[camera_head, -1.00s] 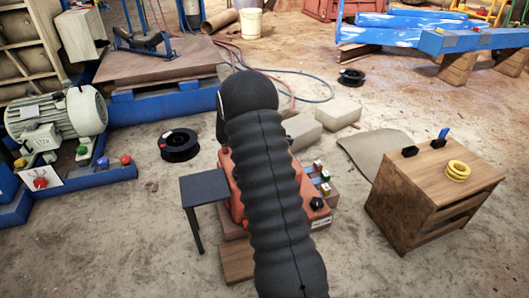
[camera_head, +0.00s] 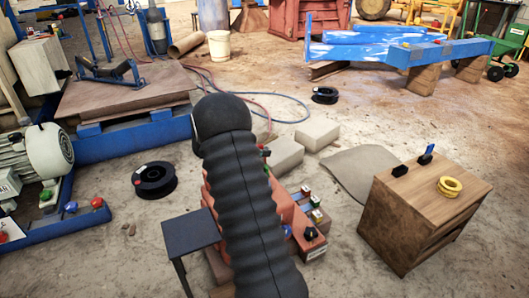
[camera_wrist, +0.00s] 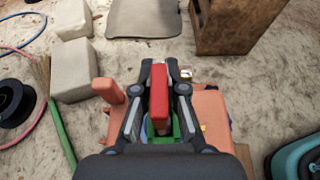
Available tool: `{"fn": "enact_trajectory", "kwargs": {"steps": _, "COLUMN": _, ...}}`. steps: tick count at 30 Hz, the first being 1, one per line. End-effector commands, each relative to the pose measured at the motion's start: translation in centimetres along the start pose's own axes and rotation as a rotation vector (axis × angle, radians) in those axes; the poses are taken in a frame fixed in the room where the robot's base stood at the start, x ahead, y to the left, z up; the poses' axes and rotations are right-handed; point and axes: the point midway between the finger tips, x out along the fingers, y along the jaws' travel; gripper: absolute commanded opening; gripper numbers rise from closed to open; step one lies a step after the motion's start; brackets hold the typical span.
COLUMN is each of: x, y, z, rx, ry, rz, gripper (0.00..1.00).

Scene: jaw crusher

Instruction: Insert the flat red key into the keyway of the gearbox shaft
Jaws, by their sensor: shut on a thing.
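The flat red key (camera_wrist: 159,92) shows upright in the middle of the wrist view. My gripper (camera_wrist: 159,70) is shut on it, with a dark finger on each side. An orange-red machine body (camera_wrist: 208,112), which looks like the gearbox, lies below and behind the key. It also shows in the head view (camera_head: 289,212), partly covered by my arm. A green part (camera_wrist: 180,126) shows beneath the key. I cannot make out the shaft or its keyway. My gripper and the key are hidden behind my arm in the head view.
A small dark table (camera_head: 190,232) stands left of the orange body. A wooden cabinet (camera_head: 405,225) with yellow rings (camera_head: 449,187) stands to the right. Pale blocks (camera_head: 316,134) and a black spool (camera_head: 153,180) lie on the floor.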

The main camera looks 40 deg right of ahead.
Motion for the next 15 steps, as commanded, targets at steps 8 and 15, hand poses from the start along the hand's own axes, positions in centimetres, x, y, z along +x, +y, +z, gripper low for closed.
{"fn": "enact_trajectory", "kwargs": {"steps": 8, "x": 0.19, "y": -0.08, "z": 0.12, "rx": 0.001, "ry": 0.001, "rz": -0.001, "gripper": 0.0}}
{"fn": "enact_trajectory", "kwargs": {"steps": 15, "x": 0.33, "y": -0.11, "z": 0.14, "rx": 0.002, "ry": 0.001, "rz": -0.003, "gripper": 0.0}}
